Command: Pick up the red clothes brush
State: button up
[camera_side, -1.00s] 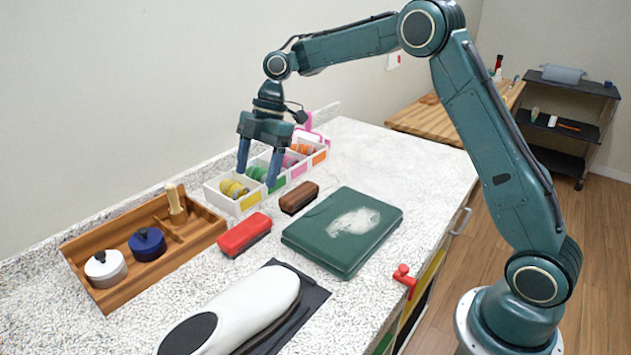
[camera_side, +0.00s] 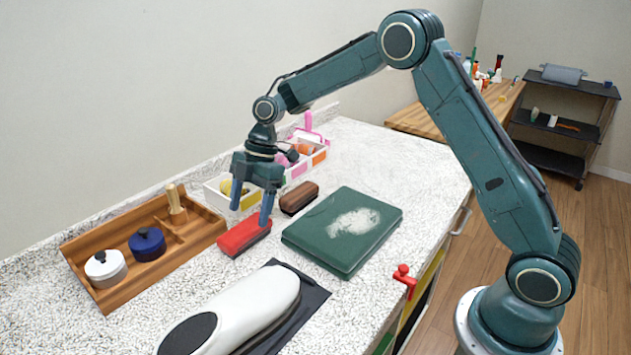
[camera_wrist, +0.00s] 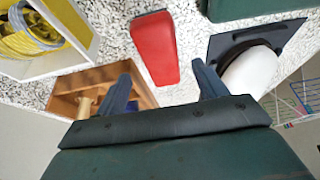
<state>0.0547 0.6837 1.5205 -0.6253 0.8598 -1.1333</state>
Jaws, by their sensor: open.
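The red clothes brush (camera_side: 243,238) lies on the speckled counter (camera_side: 215,275), between the wooden tray and the green case. My gripper (camera_side: 250,214) is open and empty, with its fingers just above the brush in the side view; one fingertip overlaps the brush's right end in that picture. In the wrist view the brush (camera_wrist: 155,48) lies beyond the fingertips, between and ahead of the open fingers of my gripper (camera_wrist: 160,82). The gap between brush and fingers cannot be judged exactly.
A brown brush (camera_side: 299,199) and a green case (camera_side: 343,230) lie to the right. A wooden tray (camera_side: 120,292) with two lidded pots is left. A white bin row (camera_side: 217,196) stands behind. A white iron-like object (camera_side: 250,311) on a dark mat is in front.

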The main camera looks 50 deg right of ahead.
aim_at(246, 226)
jog(key=shift+x, duration=2.6)
jog(key=shift+s, duration=0.1)
jog(key=c, duration=1.2)
jog(key=shift+r, duration=0.2)
notch_tip(246, 226, up, 20)
jog(key=shift+f, duration=0.25)
